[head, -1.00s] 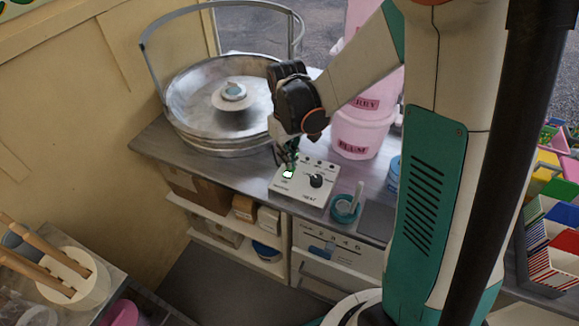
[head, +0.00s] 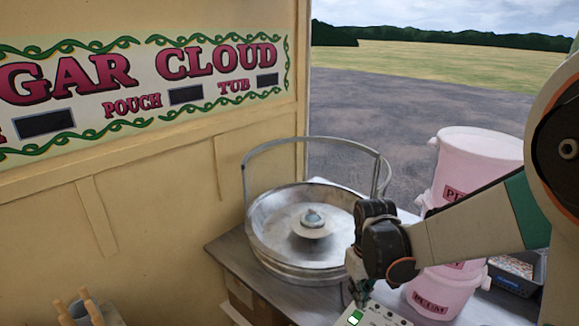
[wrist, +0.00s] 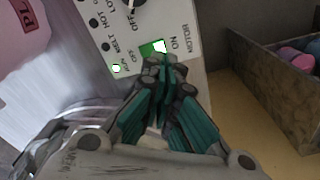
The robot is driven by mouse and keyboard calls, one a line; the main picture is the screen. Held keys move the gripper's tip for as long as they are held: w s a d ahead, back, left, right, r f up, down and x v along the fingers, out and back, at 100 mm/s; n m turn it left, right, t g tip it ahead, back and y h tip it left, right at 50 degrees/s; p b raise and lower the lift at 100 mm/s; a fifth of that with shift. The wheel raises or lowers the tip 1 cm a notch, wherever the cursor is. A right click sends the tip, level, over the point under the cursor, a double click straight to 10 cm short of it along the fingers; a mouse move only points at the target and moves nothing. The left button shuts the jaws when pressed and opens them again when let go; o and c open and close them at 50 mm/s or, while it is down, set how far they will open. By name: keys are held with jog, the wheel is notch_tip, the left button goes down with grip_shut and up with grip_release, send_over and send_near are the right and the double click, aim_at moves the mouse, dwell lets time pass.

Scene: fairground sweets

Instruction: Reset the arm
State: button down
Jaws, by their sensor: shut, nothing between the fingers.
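My gripper (wrist: 162,72) is shut and empty in the wrist view, its teal fingers together just in front of the lit green motor switch on the white control panel (wrist: 185,22). I cannot tell whether the fingertips touch the switch. In the head view my arm reaches in from the right, and the gripper (head: 358,292) points down at the panel (head: 378,316), mostly cut off by the bottom edge. The round metal floss pan (head: 265,262) with its hoop stands just left of the gripper.
Stacked pink tubs (head: 470,165), one labelled PLUM, stand close behind and beside my forearm. A dark tray (head: 515,275) sits right of them. A box with pink and blue things (wrist: 262,75) is right of the panel in the wrist view. Open ground lies beyond the counter.

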jog(key=s+r+m+t+b, duration=0.2)
jog(key=s+r+t, duration=0.5)
jog(key=s+r, duration=0.5)
jog(key=shift+s+r+m, duration=0.3)
jog(key=shift+s+m, duration=0.1)
jog(key=shift+s, duration=1.15)
dwell(0.7)
